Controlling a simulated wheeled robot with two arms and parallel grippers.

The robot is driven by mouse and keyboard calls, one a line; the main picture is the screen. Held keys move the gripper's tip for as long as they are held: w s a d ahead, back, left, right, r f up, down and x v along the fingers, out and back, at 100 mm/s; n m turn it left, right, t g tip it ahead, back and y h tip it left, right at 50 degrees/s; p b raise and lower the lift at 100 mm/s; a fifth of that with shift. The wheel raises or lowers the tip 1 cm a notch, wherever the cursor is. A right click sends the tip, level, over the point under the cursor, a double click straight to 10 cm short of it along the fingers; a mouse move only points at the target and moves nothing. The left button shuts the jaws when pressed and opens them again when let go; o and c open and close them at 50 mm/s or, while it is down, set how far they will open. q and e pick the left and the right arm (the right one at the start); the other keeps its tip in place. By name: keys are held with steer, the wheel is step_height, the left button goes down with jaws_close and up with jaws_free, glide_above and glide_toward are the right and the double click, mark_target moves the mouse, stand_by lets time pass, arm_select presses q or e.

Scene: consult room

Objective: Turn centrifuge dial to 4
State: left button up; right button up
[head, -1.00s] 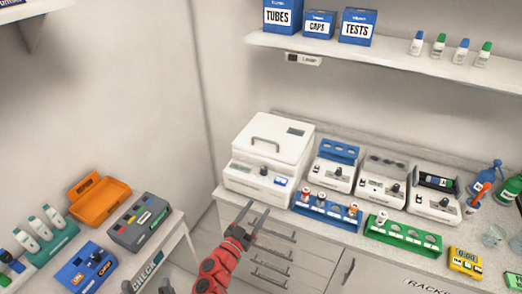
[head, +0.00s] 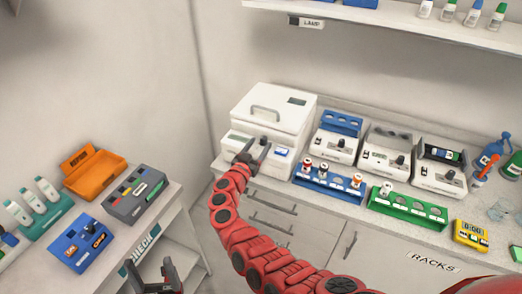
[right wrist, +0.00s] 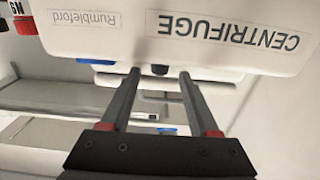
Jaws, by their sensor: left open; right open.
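The white centrifuge (head: 272,108) stands at the left end of the counter, lid closed. In the right wrist view its body (right wrist: 200,55) appears upside down with a CENTRIFUGE label. My right gripper (head: 258,148) is open at the centrifuge's front panel and largely covers the dial in the head view. In the right wrist view a dark knob, seemingly the dial (right wrist: 160,70), shows between the fingertips; contact is unclear. The dial's setting cannot be read. My left gripper (head: 158,276) is open and empty, low at the bottom left.
Several smaller devices stand right of the centrifuge. A blue rack (head: 328,184) and a green rack (head: 408,208) sit in front of them. A side table at left holds an orange bin (head: 94,172) and a blue box (head: 84,243).

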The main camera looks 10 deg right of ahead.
steer(key=shift+b+x, duration=0.35)
steer(key=shift+x, duration=0.6)
steer(key=shift+c, duration=0.4)
jaws_close()
